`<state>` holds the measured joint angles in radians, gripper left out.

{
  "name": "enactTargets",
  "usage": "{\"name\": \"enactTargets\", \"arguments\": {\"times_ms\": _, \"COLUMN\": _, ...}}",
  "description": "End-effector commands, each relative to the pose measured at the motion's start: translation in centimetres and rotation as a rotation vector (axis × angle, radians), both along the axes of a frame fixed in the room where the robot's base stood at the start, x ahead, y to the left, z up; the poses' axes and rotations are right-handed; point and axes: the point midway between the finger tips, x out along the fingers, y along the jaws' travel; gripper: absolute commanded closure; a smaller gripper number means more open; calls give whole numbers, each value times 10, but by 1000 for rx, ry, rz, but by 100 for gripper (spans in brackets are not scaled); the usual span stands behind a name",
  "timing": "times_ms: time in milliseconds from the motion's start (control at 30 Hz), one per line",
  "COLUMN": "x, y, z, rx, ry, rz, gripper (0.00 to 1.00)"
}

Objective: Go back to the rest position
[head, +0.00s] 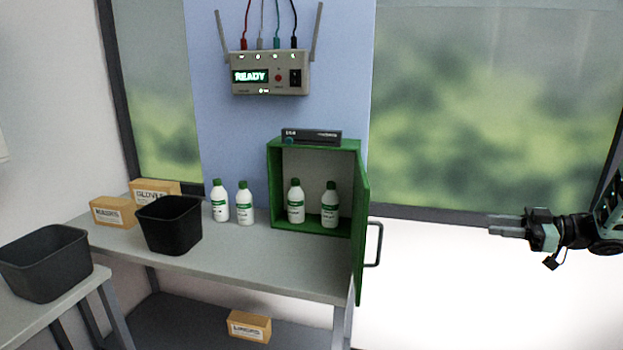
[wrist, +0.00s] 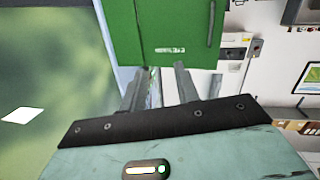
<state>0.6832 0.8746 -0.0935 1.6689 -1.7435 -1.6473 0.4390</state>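My gripper (head: 508,227) is at the right side of the head view, held in the air in front of the white wall under the window, apart from the cabinet. In the wrist view, its two fingers (wrist: 159,82) stand apart with nothing seen between them. The green cabinet (head: 314,143) stands on the grey bench with its door (head: 361,230) swung open toward me. The door's outer face with its handle also shows ahead of the fingers in the wrist view (wrist: 175,25).
Two white bottles (head: 295,203) (head: 330,206) stand in the cabinet, and two more (head: 220,203) (head: 245,205) on the bench (head: 250,262). Black bins (head: 170,226) (head: 48,264) are at left. The open door's handle (head: 375,244) juts out. Space between door and gripper is clear.

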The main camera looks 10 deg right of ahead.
Motion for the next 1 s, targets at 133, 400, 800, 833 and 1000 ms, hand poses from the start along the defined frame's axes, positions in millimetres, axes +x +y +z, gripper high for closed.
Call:
{"name": "enactTargets", "arguments": {"times_ms": 133, "x": 33, "y": 18, "z": 14, "rx": -72, "ry": -23, "rz": -139, "gripper": 69}}
{"name": "enactTargets", "arguments": {"times_ms": 400, "x": 81, "y": 55, "z": 44, "rx": -245, "ry": 44, "rz": -555, "gripper": 69}}
{"name": "enactTargets", "arguments": {"times_ms": 800, "x": -62, "y": 132, "z": 10, "rx": -461, "ry": 723, "rz": -1009, "gripper": 69}}
{"name": "enactTargets", "arguments": {"times_ms": 833, "x": -80, "y": 140, "z": 5, "rx": -473, "ry": 785, "rz": -1013, "gripper": 69}}
{"name": "enactTargets", "arguments": {"times_ms": 1000, "x": -178, "y": 185, "z": -13, "rx": -520, "ry": 1103, "rz": -985, "gripper": 69}}
